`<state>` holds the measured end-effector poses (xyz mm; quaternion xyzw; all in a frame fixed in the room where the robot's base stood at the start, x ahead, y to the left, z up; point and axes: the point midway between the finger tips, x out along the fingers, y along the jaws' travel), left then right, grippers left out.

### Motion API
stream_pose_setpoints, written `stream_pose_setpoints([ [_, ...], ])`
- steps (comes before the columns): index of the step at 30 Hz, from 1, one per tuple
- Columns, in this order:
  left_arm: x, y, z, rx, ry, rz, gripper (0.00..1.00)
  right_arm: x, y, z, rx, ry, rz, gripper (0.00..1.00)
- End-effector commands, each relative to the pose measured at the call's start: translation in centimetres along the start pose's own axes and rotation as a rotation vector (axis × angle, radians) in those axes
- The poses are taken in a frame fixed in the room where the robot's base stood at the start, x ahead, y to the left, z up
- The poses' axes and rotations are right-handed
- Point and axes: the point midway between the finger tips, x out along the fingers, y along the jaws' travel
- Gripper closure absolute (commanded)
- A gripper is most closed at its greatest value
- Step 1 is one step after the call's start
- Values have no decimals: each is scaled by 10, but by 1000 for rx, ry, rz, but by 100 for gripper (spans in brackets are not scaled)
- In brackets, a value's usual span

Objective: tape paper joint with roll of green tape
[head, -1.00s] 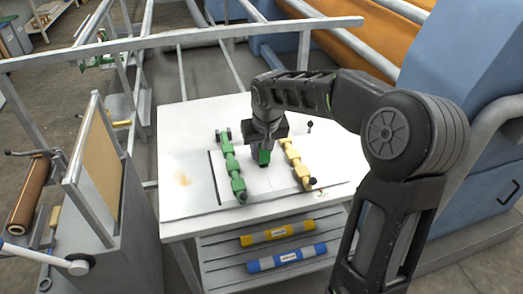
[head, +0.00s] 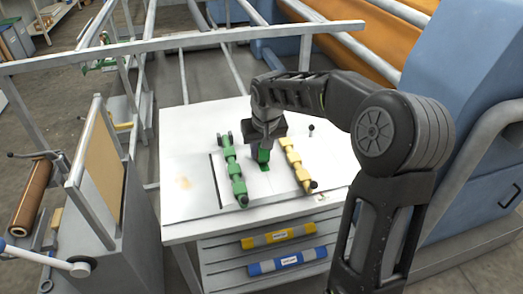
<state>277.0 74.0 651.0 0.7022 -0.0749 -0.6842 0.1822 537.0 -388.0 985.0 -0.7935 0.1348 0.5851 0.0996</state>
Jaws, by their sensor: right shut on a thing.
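My right gripper (head: 265,147) is shut on a roll of green tape (head: 263,155), mostly hidden by the fingers, over the middle of the white table (head: 183,182). A short green patch (head: 265,167) shows on the white surface just below the roll; I cannot tell whether it is a separate strip or still joined to the roll. The pale paper (head: 253,188) lies between a green bar with blocks (head: 233,172) on the left and a yellow bar with blocks (head: 295,166) on the right. The paper's joint line cannot be made out. My left gripper is not in view.
A yellow roll (head: 278,236) and a blue roll (head: 287,261) lie on the shelf below the tabletop. A metal rail (head: 180,38) crosses behind the table. A grey stand with a tan panel (head: 100,165) is at left; blue machinery (head: 480,90) stands at right. The table's left part is clear.

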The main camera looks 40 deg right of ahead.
Motion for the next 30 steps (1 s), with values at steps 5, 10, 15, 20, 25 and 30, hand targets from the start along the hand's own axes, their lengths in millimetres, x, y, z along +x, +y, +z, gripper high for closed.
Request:
stream_pose_setpoints([
  [5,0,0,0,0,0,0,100,1,0,-2,0,-1,0,100],
  [10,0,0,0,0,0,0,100,1,0,-1,0,-1,0,100],
  [15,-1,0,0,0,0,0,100,2,0,-4,-1,-2,0,100],
  [20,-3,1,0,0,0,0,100,3,0,-9,-1,-2,1,100],
  [25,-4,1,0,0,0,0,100,4,0,-12,-1,-2,1,100],
  [30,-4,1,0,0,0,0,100,5,0,-12,-1,-2,1,100],
])
